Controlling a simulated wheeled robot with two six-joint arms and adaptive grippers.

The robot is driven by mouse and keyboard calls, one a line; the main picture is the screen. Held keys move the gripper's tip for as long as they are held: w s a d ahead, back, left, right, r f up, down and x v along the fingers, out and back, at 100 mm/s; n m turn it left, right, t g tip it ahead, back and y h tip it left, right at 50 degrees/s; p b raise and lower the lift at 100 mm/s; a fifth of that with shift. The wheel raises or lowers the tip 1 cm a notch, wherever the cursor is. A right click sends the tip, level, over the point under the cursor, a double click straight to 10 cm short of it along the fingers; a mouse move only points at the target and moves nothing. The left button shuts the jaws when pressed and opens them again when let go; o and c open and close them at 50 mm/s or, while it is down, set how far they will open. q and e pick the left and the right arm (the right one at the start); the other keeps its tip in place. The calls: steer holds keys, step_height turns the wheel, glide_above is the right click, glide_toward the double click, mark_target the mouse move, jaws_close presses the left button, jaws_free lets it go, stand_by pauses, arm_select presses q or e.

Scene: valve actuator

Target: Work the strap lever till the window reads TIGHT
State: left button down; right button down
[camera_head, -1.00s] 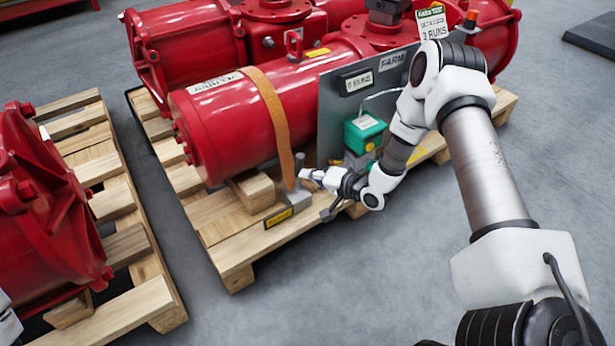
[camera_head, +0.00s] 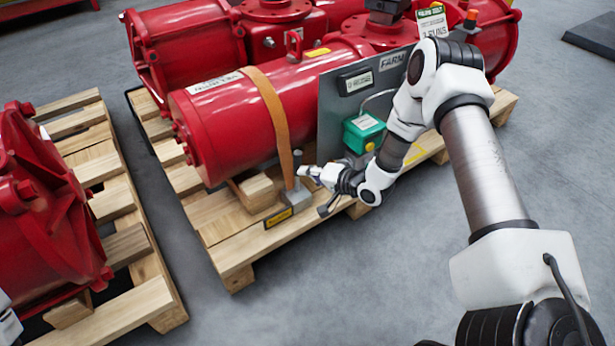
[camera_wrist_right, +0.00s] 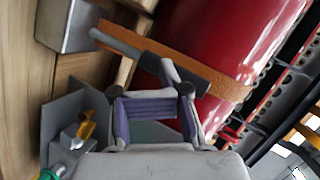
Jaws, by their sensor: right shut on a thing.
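An orange strap (camera_head: 277,125) runs over the red cylinder (camera_head: 225,125) down to a grey lever base (camera_head: 296,198) on the pallet edge. The short dark lever (camera_head: 297,162) stands up from that base. A small yellow window (camera_head: 278,217) is on the base's front; its word is too small to read. My right gripper (camera_head: 305,172) is shut on the lever. In the right wrist view the gripper (camera_wrist_right: 168,72) meets the end part of the grey lever bar (camera_wrist_right: 120,42), with the strap (camera_wrist_right: 225,86) behind it.
A grey panel (camera_head: 335,110) with a green box (camera_head: 364,132) stands right of the strap, close to my right arm. The wooden pallet (camera_head: 235,250) lies below. Another pallet (camera_head: 140,305) with red equipment is at left. The grey floor (camera_head: 330,290) in front is clear.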

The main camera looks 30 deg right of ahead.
steer(key=shift+w+r, duration=0.2)
steer(key=shift+w, duration=0.35)
steer(key=shift+w+r, duration=0.2)
steer(key=shift+w, duration=0.3)
stand_by(0.9)
stand_by(0.4)
steer(key=s+f+p, duration=0.1)
steer(key=s+f, duration=0.2)
steer(key=s, duration=0.4)
steer(key=shift+d, duration=0.2)
stand_by(0.5)
steer(key=shift+s, duration=0.15)
steer(key=s, duration=0.1)
steer(key=s+f, duration=0.1)
steer(key=s, duration=0.2)
steer(key=shift+s+d+f, duration=0.2)
steer(key=shift+f, duration=0.15)
stand_by(0.8)
